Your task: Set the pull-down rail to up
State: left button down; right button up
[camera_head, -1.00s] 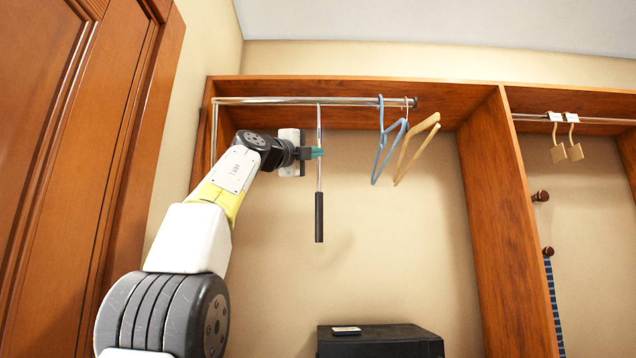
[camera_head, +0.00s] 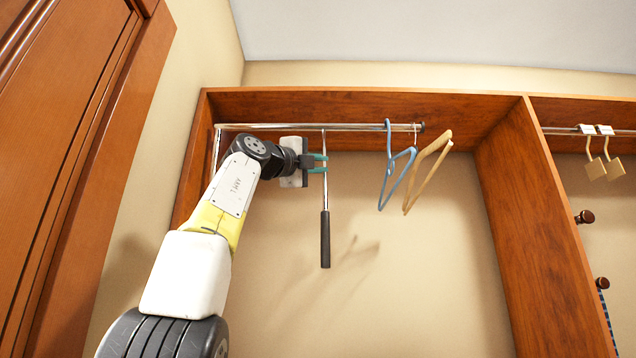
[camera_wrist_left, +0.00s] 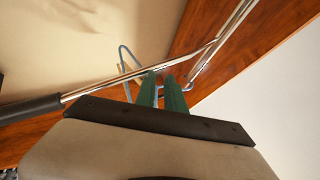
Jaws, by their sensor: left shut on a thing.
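The pull-down rail (camera_head: 350,127) is a chrome bar running level just under the top board of the left closet bay. A thin chrome pull rod with a black handle (camera_head: 325,240) hangs straight down from it. My left gripper (camera_head: 319,164) is shut on the upper part of the rod, below the rail. In the left wrist view, the green fingers (camera_wrist_left: 161,92) meet the chrome rod, whose black grip (camera_wrist_left: 30,109) points to the left. The exact contact between the fingertips is hard to see. My right gripper is not in view.
A blue hanger (camera_head: 390,170) and a tan hanger (camera_head: 428,170) hang on the rail, right of the rod. A wooden divider (camera_head: 545,230) stands to the right, a brown door (camera_head: 70,150) to the left. The bay below the handle looks clear.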

pick_arm(q)
jog(key=shift+w+a+f, duration=0.1)
jog(key=shift+w+f, duration=0.15)
jog(key=shift+w, duration=0.25)
jog(key=shift+w+f, duration=0.2)
jog(key=shift+w, duration=0.25)
jog(key=s+r+v, duration=0.1)
jog(key=v, duration=0.7)
jog(key=shift+s, duration=0.3)
